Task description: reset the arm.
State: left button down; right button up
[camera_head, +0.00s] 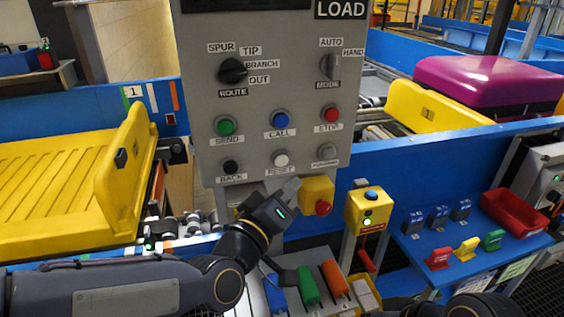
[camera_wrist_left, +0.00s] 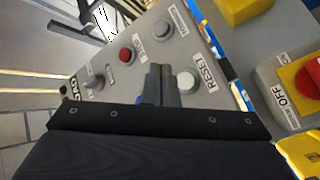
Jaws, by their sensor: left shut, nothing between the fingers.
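My left gripper (camera_head: 289,190) is shut and empty, held in front of the lower edge of the grey control panel (camera_head: 205,110). Its fingertips are just below the white RESET button (camera_head: 281,159) in the head view. In the left wrist view the shut fingers (camera_wrist_left: 160,82) point at the panel, beside the white RESET button (camera_wrist_left: 186,81). I cannot tell whether the fingertips touch the panel. Only part of my right arm shows at the bottom right; its gripper is out of view.
Close by on the panel are a red STOP button (camera_head: 331,114), a blue CALL button (camera_head: 281,119) and a black BACK button (camera_head: 231,166). A red knob on a yellow box (camera_head: 318,187) is just right of the gripper. Coloured handles (camera_head: 307,286) stand below.

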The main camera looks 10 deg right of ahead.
pick_arm(q)
jog(key=s+a+f+g+y, duration=0.1)
jog(key=s+a+f+y, duration=0.15)
jog(key=a, duration=0.55)
jog(key=s+a+f+g+y, duration=0.1)
jog(key=a+f+y, duration=0.15)
jog(key=a, duration=0.45)
jog(key=s+a+f+g+y, duration=0.1)
jog(key=a+f+y, duration=0.15)
jog(key=a, duration=0.55)
jog(key=s+a+f+g+y, duration=0.1)
jog(key=s+a+f+g, duration=0.1)
jog(key=s+a+f, duration=0.2)
jog(key=s+a+f+g, duration=0.3)
jog(key=s+a+f, duration=0.1)
jog(key=s, duration=0.7)
jog(key=shift+s+a+f+n+y, duration=0.25)
jog(key=shift+a+f+n+y, duration=0.1)
jog(key=shift+a, duration=0.4)
